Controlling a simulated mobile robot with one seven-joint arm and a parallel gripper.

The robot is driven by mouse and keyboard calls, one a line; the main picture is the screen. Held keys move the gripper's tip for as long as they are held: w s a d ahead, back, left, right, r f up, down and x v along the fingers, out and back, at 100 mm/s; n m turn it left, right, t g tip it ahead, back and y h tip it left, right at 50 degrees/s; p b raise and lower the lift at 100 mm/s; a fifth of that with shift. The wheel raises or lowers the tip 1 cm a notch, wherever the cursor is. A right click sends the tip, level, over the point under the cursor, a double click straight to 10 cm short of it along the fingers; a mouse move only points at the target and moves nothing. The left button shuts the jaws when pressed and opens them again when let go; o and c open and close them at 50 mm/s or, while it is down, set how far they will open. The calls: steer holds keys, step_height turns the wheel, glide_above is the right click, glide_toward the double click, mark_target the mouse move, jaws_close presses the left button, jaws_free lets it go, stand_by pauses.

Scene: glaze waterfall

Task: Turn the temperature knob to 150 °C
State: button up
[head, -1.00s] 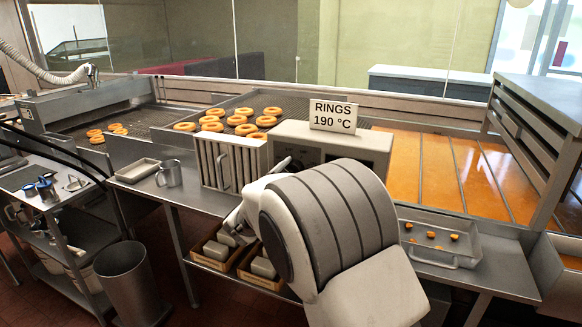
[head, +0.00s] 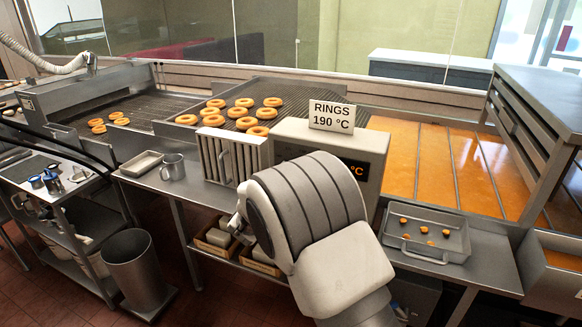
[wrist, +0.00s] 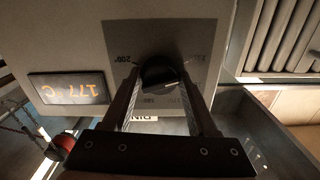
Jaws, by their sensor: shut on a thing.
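The temperature knob (wrist: 160,74) is a dark round dial with a light pointer mark, on the front of a pale control box. My gripper (wrist: 165,92) has its two fingers on either side of the knob and is shut on it. The box's display (wrist: 68,88) appears upside down in the wrist view and reads 177 °C in orange. Scale marks surround the knob; a 200 mark shows at its left, others are hard to read. In the head view the control box (head: 375,146) shows, but my arm hides the knob and most of the display.
A sign (head: 331,116) on the box reads RINGS 190 °C. A louvred metal panel (head: 228,157) stands just left of the box. A tray with small orange pieces (head: 452,226) lies right of my arm. A steel mug (head: 173,167) stands on the counter at left.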

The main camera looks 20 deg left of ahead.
steer(key=shift+n, duration=0.6)
steer(key=shift+p, duration=0.3)
steer(key=o, duration=1.4)
steer(key=s, duration=0.5)
steer(key=s+a+b, duration=0.1)
steer(key=s, duration=1.1)
steer(key=shift+s+a, duration=0.2)
